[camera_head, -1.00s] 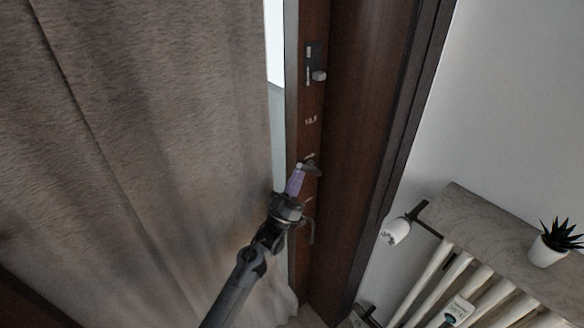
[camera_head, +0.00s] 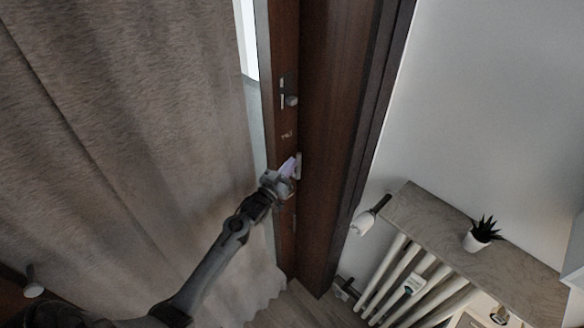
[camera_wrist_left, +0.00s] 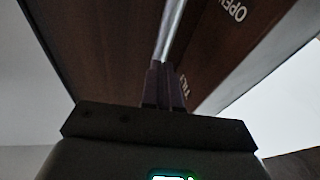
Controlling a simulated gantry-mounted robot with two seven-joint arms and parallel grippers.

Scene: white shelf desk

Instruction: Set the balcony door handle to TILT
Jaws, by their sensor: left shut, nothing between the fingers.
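The balcony door (camera_head: 285,45) is dark brown wood, with a narrow strip of its edge beside the curtain. My left gripper (camera_head: 293,167) is at this door, shut and with nothing between its fingers. A small pale upright piece (camera_head: 299,164), apparently the handle, shows right beside the fingertips. In the left wrist view a grey metal bar (camera_wrist_left: 173,30) rises just beyond my closed fingers (camera_wrist_left: 163,88); whether they touch cannot be told. The white words OPEN (camera_wrist_left: 231,11) and TILT (camera_wrist_left: 184,86) are on the door there. The right gripper is not in view.
A second fitting with a knob (camera_head: 291,100) is higher on the door. A brown curtain (camera_head: 120,110) hangs close on the left. To the right are a white radiator (camera_head: 405,280), a shelf (camera_head: 430,215) with a potted plant (camera_head: 478,236), and a white valve (camera_head: 363,223).

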